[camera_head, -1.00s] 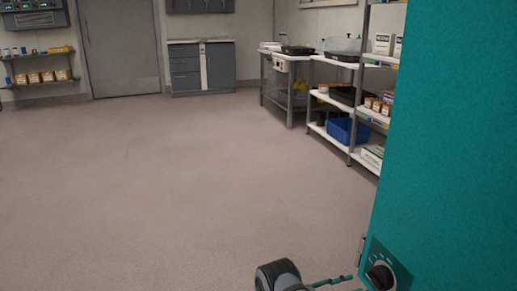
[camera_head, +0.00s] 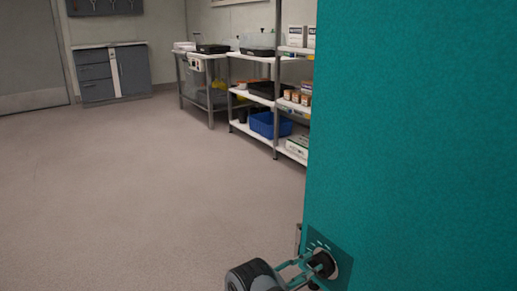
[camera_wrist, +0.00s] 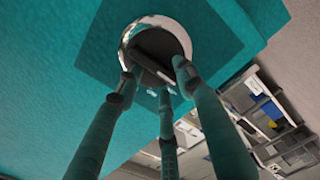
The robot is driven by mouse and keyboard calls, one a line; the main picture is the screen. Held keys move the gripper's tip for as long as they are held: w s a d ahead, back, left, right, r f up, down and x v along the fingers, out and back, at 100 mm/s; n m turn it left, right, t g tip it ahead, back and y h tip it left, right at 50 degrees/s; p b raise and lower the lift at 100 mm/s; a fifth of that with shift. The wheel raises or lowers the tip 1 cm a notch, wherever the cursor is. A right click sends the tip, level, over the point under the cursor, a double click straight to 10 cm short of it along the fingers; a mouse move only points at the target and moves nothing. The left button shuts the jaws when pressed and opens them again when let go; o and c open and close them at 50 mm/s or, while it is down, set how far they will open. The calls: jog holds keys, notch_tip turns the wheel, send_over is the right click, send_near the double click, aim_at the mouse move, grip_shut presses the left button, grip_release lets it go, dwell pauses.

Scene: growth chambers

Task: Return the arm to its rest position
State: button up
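My gripper (camera_wrist: 158,82) has three long teal fingers with dark joints. In the wrist view its fingertips are spread apart in front of a round dark knob (camera_wrist: 157,47) with a shiny rim and a raised bar. I cannot tell whether any fingertip touches the knob. In the head view, my gripper (camera_head: 303,272) is at the bottom, just left of the same knob (camera_head: 322,264), which is on a dark plate on a teal panel (camera_head: 410,150). Nothing is seen held between the fingers. The rest of my arm is mostly out of view.
The teal panel fills the right side, close to my gripper. Behind it stand white shelves (camera_head: 252,137) with boxes and a blue crate (camera_head: 271,124). A grey cabinet (camera_head: 98,72) stands at the back wall. The floor (camera_head: 130,190) on the left is clear.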

jog(key=shift+s+a+f+n, duration=0.1)
jog(key=shift+a+f+n, duration=0.1)
jog(key=shift+n, duration=0.5)
jog(key=v, duration=0.8)
jog(key=shift+n, duration=0.3)
jog(key=shift+s, duration=0.1)
